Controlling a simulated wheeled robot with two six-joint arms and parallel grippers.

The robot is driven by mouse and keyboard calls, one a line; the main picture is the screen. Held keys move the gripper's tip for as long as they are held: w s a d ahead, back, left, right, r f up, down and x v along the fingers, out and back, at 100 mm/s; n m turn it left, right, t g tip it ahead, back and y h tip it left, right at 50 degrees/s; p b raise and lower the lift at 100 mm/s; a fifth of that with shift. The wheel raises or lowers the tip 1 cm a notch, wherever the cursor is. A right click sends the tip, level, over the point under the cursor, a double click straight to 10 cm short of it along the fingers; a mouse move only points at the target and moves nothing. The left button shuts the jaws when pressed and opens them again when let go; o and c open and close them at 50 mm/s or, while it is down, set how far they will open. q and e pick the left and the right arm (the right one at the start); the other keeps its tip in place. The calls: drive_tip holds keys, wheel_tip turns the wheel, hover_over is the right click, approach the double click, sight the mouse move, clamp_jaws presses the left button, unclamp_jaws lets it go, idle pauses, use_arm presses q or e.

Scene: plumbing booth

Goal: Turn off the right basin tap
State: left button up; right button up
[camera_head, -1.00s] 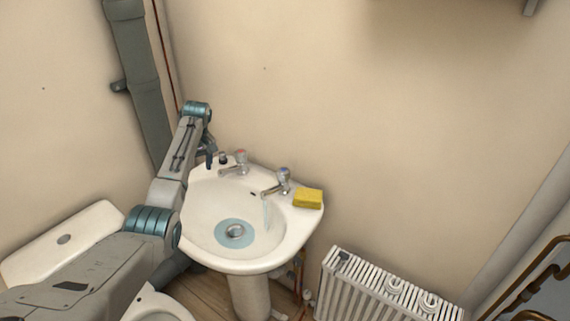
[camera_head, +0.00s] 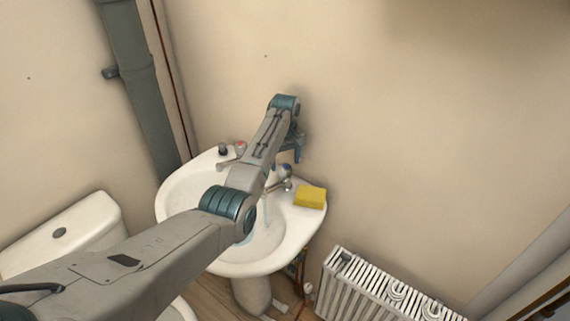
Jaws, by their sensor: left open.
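The right basin tap (camera_head: 284,175), chrome with a blue-marked head, stands at the back right of the white basin (camera_head: 302,226). A stream of water (camera_head: 265,212) shows below its spout, partly hidden by my arm. My left arm reaches in from the lower left across the basin. My left gripper (camera_head: 290,158) points down just above the tap's head, its fingers partly hidden behind my wrist. It is open; I cannot tell whether it touches the tap. The left tap (camera_head: 238,152), with a red-marked head, is at the back left. My right gripper is not in view.
A yellow sponge (camera_head: 311,196) lies on the basin rim right of the tap. A small dark object (camera_head: 223,149) sits by the left tap. The wall is close behind. A white radiator (camera_head: 385,290) stands lower right, a toilet cistern (camera_head: 62,238) at left.

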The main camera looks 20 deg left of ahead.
sight(284, 166)
use_arm(q)
wheel_tip(284, 166, down, 3)
drive_tip(key=shift+r, duration=0.1)
drive_tip(key=shift+c, duration=0.5)
drive_tip(key=c, duration=0.9)
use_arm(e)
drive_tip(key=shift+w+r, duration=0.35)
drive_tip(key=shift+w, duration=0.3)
